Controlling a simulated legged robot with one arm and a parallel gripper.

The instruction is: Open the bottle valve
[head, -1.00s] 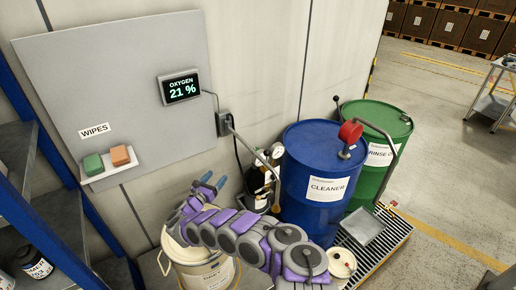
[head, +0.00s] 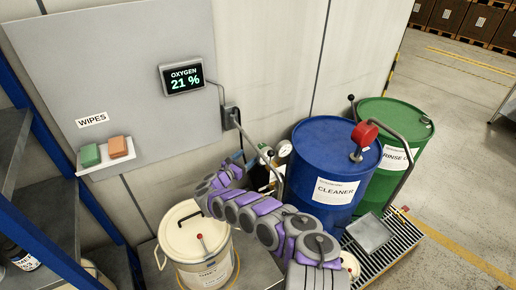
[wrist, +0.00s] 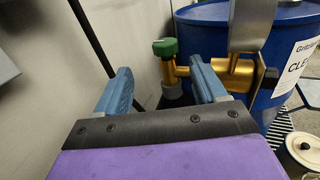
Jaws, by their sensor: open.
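In the wrist view, a green valve knob (wrist: 165,47) sits on a brass valve body (wrist: 170,70) beside the blue drum. My gripper (wrist: 158,66) is open, with one blue finger on each side. The knob shows beyond the fingertips, between them and nearer the right finger; nothing is between the jaws. In the head view, my gripper (head: 238,160) is beside the gas bottle's gauge (head: 284,148) and mostly hides the bottle and its valve. I cannot tell whether a finger touches the brass parts.
A blue cleaner drum (head: 328,160) and a green rinse drum (head: 397,120) stand right of the bottle on a grating. A bent metal pipe (head: 250,138) passes close to my gripper. A cream lidded drum (head: 195,235) stands below my arm. The oxygen display (head: 182,78) reads 21 %.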

